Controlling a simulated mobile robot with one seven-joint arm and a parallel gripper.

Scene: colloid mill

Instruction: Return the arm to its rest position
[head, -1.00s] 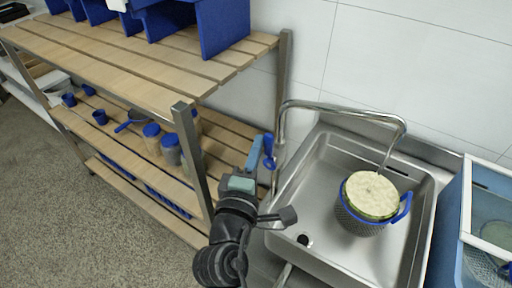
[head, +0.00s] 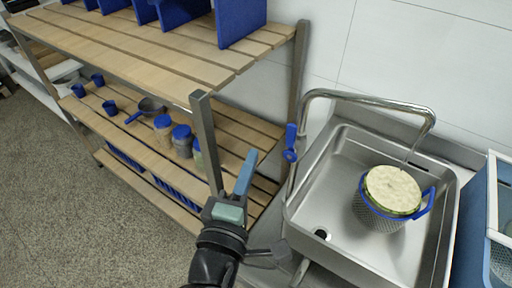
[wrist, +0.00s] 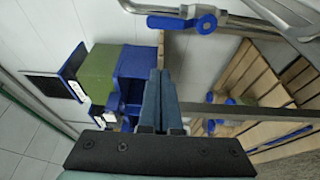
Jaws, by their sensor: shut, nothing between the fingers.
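My gripper (head: 246,172) is shut and empty in the head view, with its blue fingers pointing up in front of the wooden shelf rack. It is left of the sink (head: 342,190) and close to the tap's blue lever (head: 290,143), apart from it in the picture. In the wrist view the shut fingers (wrist: 160,98) show in the middle, and the blue tap lever (wrist: 180,22) is above them. My arm reaches up from the bottom edge of the head view.
A basket (head: 372,212) with a pale round thing (head: 392,189) on top stands in the sink under the curved tap (head: 372,99). The wooden rack (head: 150,66) holds blue bins (head: 240,20) and lidded jars (head: 182,142). A blue-framed box (head: 474,235) is at the right. Grey floor (head: 70,200) lies open at the left.

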